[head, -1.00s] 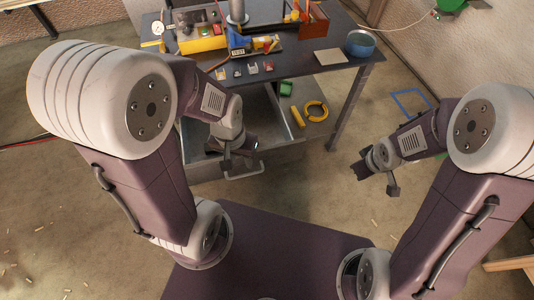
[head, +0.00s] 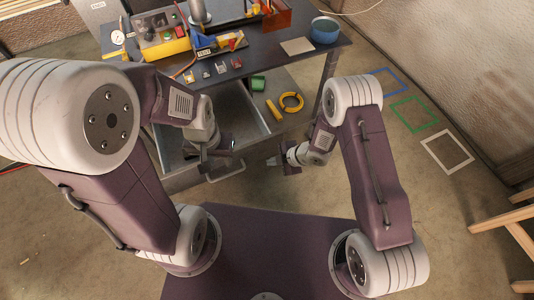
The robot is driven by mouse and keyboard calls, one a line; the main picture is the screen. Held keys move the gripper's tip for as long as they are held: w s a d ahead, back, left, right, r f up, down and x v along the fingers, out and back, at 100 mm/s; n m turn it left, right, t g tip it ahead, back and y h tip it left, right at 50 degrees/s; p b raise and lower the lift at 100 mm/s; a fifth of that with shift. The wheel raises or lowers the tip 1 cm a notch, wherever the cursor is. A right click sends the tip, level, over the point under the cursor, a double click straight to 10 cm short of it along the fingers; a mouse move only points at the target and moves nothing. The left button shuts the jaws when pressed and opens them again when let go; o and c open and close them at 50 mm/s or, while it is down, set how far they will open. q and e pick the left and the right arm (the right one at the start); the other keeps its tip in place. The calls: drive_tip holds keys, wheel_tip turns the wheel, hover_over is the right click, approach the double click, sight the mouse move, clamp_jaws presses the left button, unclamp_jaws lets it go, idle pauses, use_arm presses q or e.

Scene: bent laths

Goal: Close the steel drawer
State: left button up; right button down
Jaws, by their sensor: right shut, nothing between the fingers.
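The steel drawer (head: 181,181) is pulled out from under the dark workbench (head: 265,62), towards me. Its grey inside shows, and a bar handle (head: 228,176) is on its front. My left gripper (head: 217,155) hangs over the front part of the drawer with its fingers apart and seems empty. It hides part of the inside and the front edge. My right gripper (head: 271,162) is shut and empty, pointing left, close to the right end of the drawer front. I cannot tell whether it touches the drawer.
A blue bowl (head: 325,30), a flat square plate (head: 297,46) and several small parts are on the bench top. Coloured floor outlines and a wooden stand (head: 505,220) are at the right.

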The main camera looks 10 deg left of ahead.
sight(260, 155)
use_arm(q)
drive_tip(key=shift+r+p, duration=0.45)
use_arm(e)
drive_tip(key=shift+w+a+f, duration=0.2)
drive_tip(key=shift+w+a, duration=0.45)
drive_tip(key=shift+w, duration=0.25)
drive_tip(key=shift+w+a+f, duration=0.15)
drive_tip(key=shift+w+a, duration=0.5)
drive_tip(key=shift+w, duration=0.25)
use_arm(q)
drive_tip(key=shift+w, duration=0.1)
use_arm(e)
drive_tip(key=shift+w, duration=0.1)
